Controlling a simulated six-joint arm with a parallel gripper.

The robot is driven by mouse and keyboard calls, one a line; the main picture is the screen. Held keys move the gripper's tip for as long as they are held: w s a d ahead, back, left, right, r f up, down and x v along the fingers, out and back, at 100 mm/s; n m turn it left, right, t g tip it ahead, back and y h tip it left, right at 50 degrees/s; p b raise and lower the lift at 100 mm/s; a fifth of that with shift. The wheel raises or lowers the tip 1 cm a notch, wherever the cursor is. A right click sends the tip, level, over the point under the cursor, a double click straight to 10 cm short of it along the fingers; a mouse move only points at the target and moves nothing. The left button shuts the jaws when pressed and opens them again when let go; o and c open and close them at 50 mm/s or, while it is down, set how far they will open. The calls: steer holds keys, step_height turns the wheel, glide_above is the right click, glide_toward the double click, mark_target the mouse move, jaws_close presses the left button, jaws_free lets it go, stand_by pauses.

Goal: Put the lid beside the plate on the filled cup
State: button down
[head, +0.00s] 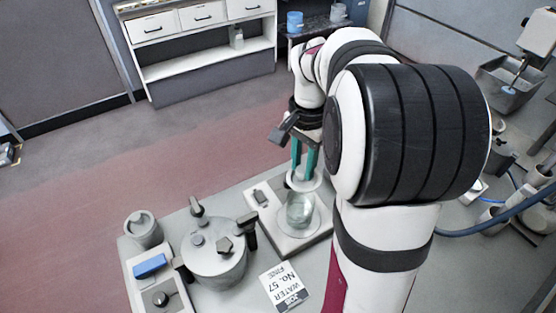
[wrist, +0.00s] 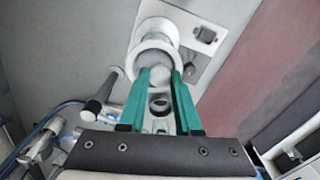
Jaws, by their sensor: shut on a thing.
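My gripper (head: 304,172) has two teal fingers pointing down, shut on a pale round lid (head: 304,183). In the wrist view the fingertips (wrist: 159,78) close on the middle of the lid (wrist: 139,57), whose pale rim spreads around them. The filled cup (head: 299,211) is clear glass with greenish contents. It stands upright on the round plate (head: 292,243) of a flat pale device. In the head view the lid appears just above and behind the cup's rim; I cannot tell whether they touch. In the wrist view the lid and fingers mostly hide the cup.
A grey lidded pot (head: 214,262) with dark handles stands left of the device. My arm hides the table's right side.

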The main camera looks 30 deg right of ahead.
mark_target(301, 182)
steer(key=shift+f, duration=3.05)
steer(key=shift+f, duration=0.55)
steer(key=shift+c, duration=0.2)
jaws_free()
steer(key=shift+r, duration=3.55)
